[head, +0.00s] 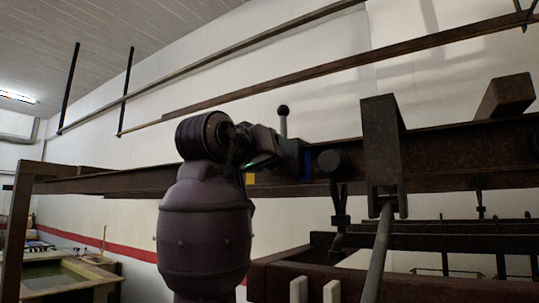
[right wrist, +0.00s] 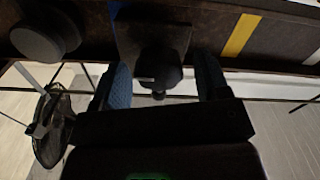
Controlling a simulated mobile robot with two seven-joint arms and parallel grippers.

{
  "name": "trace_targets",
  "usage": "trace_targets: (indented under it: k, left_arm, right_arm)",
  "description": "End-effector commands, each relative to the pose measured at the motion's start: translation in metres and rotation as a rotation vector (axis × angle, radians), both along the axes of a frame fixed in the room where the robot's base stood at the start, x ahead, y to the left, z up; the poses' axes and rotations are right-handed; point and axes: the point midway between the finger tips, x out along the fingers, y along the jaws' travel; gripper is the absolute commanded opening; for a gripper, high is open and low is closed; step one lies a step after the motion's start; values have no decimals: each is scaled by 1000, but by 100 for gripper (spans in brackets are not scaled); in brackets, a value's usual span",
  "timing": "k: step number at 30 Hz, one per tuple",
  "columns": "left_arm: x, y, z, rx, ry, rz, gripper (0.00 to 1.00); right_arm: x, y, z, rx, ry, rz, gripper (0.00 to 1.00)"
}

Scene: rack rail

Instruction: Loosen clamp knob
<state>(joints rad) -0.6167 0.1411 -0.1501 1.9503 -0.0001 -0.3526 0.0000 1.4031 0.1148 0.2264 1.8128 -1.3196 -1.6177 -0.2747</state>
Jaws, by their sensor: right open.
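The clamp knob (right wrist: 160,68) is dark and rounded, in front of a dark clamp block (right wrist: 135,35) on the brown rail. My right gripper (right wrist: 163,78) is open, with one blue-padded finger on each side of the knob. Gaps show between the pads and the knob; contact cannot be made out. In the head view my right gripper (head: 298,158) reaches the front of the rail (head: 440,148) and hides the knob. A lever with a black ball end (head: 283,112) stands upright just above it. My left gripper is not in view.
A round black bumper (head: 334,161) sits on the rail to the right of my gripper, with a brown upright bracket (head: 382,140) beyond it. A yellow stripe (right wrist: 241,36) marks the rail. A dark rack frame (head: 430,256) with hooks hangs below.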

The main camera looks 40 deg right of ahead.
Motion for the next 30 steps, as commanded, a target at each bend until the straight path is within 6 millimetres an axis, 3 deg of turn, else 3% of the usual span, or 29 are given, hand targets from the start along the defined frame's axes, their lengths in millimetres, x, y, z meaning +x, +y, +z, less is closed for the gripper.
trace_targets:
  k: [6,15,30]
  left_arm:
    - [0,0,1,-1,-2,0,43]
    - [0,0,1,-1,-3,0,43]
    - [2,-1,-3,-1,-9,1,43]
  right_arm:
    - [0,0,0,0,0,0,66]
    - [0,0,0,0,0,0,20]
    - [0,1,-1,-53,128,1,20]
